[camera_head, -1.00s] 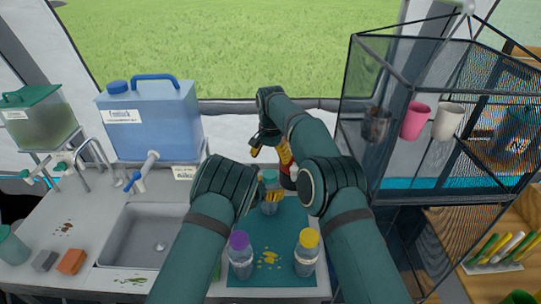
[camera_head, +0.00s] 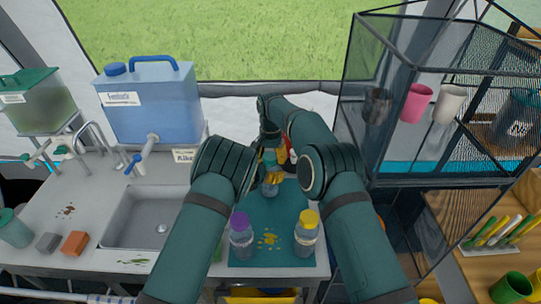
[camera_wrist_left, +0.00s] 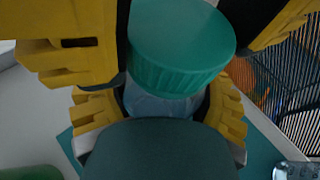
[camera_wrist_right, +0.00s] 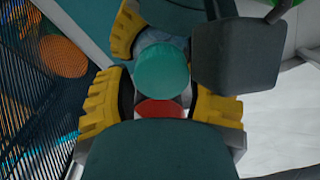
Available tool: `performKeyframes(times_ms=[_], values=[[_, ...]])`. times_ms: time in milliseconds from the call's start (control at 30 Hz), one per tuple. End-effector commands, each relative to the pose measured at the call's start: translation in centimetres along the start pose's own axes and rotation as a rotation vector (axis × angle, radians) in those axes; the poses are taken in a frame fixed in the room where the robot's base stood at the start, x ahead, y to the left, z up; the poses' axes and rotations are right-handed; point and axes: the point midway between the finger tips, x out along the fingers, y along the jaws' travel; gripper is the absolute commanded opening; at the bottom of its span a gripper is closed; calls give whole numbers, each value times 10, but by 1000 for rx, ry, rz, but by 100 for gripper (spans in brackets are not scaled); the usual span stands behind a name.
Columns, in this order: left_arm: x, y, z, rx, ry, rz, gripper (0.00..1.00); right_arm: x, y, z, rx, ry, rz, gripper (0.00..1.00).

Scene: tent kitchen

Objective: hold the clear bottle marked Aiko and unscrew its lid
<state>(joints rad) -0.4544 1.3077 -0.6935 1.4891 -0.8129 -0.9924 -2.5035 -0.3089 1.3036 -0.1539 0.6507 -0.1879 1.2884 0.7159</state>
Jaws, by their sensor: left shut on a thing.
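A clear bottle (camera_head: 270,188) with a teal lid stands at the back of the teal mat (camera_head: 285,205); no name on it is legible. My left gripper (camera_wrist_left: 165,115) is shut on the bottle's body below the lid. The teal lid (camera_wrist_left: 180,45) fills the top of the left wrist view. My right gripper (camera_wrist_right: 160,100) is open, with its fingers on either side of the lid, which also shows in the right wrist view (camera_wrist_right: 162,70). Whether its pads touch the lid is not clear. The head view partly hides both grippers behind the arms.
A purple-lidded bottle (camera_head: 241,238) and a yellow-lidded bottle (camera_head: 306,234) stand at the mat's front. The sink (camera_head: 150,215) and blue water tank (camera_head: 150,105) are left. A mesh shelf (camera_head: 430,110) with cups rises on the right.

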Motion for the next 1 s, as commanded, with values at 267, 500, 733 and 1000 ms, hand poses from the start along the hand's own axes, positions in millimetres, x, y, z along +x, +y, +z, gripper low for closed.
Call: performKeyframes(times_ms=[267,500,733,1000], values=[[0,0,0,0,-1,1,0,0,0,0,0,0,1,4],[0,1,0,-1,-1,2,0,0,0,0,-182,-2,-1,4],[0,1,0,-1,-1,2,0,0,1,0,-278,-1,1,4],[0,1,0,-1,-1,3,0,0,1,0,-275,-1,1,75]])
